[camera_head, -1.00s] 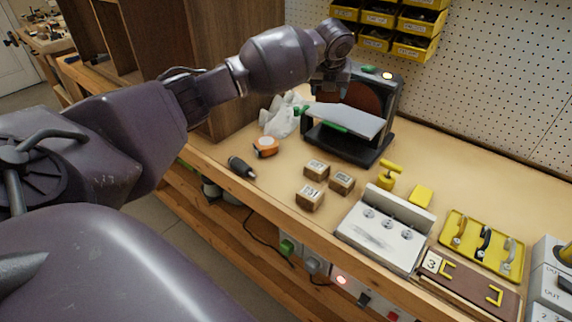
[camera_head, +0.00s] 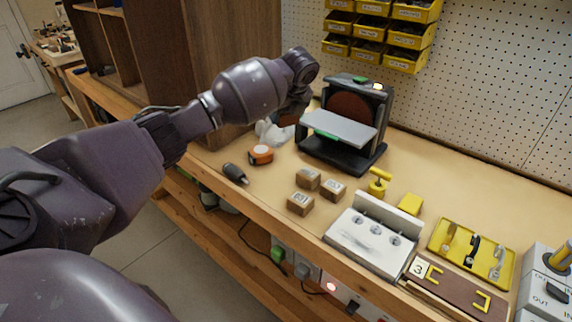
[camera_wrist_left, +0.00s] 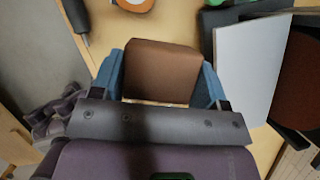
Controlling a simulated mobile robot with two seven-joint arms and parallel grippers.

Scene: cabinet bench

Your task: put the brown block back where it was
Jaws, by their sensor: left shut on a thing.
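My left gripper (camera_wrist_left: 165,80) is shut on the brown block (camera_wrist_left: 160,70), which sits between its blue fingers in the left wrist view. In the head view the left gripper (camera_head: 290,112) hangs just left of the black machine (camera_head: 345,160), above a white crumpled bag. The block (camera_head: 288,119) shows only in small part there, and the gripper's wrist hides most of it. The machine has an open front with a reddish-brown round inside and a grey flap (camera_head: 338,128) standing out level. I cannot tell the gap between the block and the bench.
An orange tape measure (camera_head: 261,154), a dark-handled tool (camera_head: 235,173) and the white bag (camera_head: 272,133) lie near. Small labelled cartons (camera_head: 300,203) stand in front of the machine. A tall brown cabinet (camera_head: 232,60) rises behind my arm. Bare bench lies right of the machine.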

